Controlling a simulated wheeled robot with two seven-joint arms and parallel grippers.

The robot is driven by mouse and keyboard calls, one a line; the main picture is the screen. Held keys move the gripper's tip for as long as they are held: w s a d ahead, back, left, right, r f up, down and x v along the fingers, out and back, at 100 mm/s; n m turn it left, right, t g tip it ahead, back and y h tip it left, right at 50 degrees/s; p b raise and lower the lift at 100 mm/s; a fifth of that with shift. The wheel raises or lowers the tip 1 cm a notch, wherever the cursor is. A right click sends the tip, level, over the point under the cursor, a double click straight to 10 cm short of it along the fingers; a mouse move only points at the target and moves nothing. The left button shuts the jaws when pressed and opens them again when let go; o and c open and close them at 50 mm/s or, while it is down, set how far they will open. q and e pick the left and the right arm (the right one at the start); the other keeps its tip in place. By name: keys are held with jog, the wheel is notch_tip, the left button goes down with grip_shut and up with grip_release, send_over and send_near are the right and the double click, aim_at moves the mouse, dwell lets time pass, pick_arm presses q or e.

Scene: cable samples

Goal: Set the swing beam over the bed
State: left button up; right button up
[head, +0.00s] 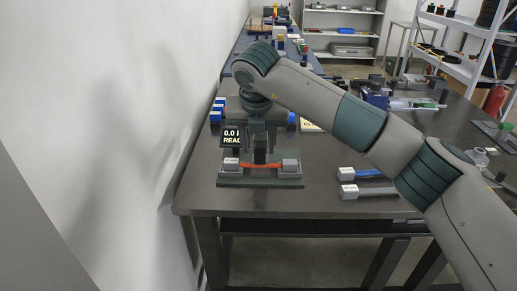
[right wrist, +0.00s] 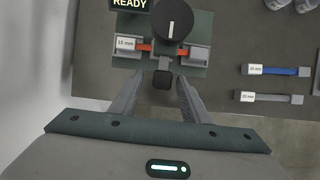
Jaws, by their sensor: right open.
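The test device stands near the table's front left, with a green base plate (head: 262,183) and a display (head: 232,137) reading READY. A red cable sample (head: 262,166) lies across its bed between two grey end blocks; the left block carries a label. In the right wrist view a round dark knob (right wrist: 172,20) with a white mark sits above the cable, and a small black block (right wrist: 162,80), perhaps the swing beam's end, is nearer. My right gripper (right wrist: 160,76) is open, its fingers either side of that block; contact cannot be told. My left gripper is out of view.
A blue cable sample (head: 362,174) and a grey one (head: 368,191) lie right of the device. Blue-ended items (head: 217,112) are behind it. A wall is close on the left. The table's front edge (head: 300,211) is near. Open tabletop lies between device and samples.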

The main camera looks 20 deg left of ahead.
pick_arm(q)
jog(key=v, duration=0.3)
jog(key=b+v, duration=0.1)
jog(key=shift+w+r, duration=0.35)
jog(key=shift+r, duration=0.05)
pick_arm(e)
jog(key=v, duration=1.4)
jog(key=shift+r, duration=0.4)
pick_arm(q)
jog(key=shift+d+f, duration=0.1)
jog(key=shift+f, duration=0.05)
pick_arm(e)
jog(key=shift+s+a+f, duration=0.1)
jog(key=shift+s, duration=0.1)
